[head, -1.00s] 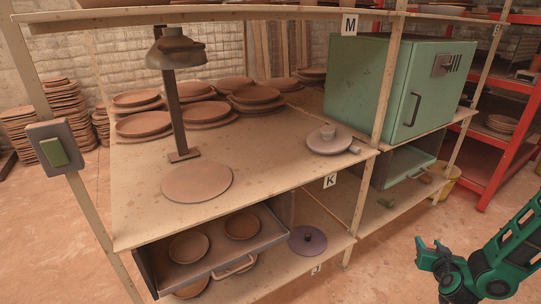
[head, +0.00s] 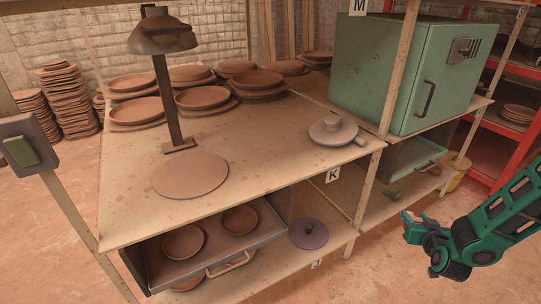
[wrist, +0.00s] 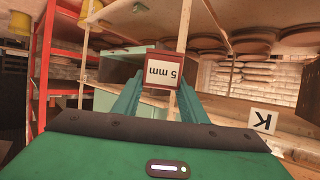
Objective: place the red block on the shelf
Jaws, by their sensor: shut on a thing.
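The wooden shelf (head: 270,145) marked K spans the middle of the head view. A lower board (head: 330,245) lies beneath it. Which shelf is meant cannot be told.
Shelf K holds a lamp (head: 165,75), a flat clay disc (head: 190,175), a lidded grey piece (head: 334,130) and stacked plates. A green cabinet (head: 390,75) stands right. A drawer with two bowls (head: 210,250) and a purple disc (head: 308,234) are below. Shelf K's front middle is bare.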

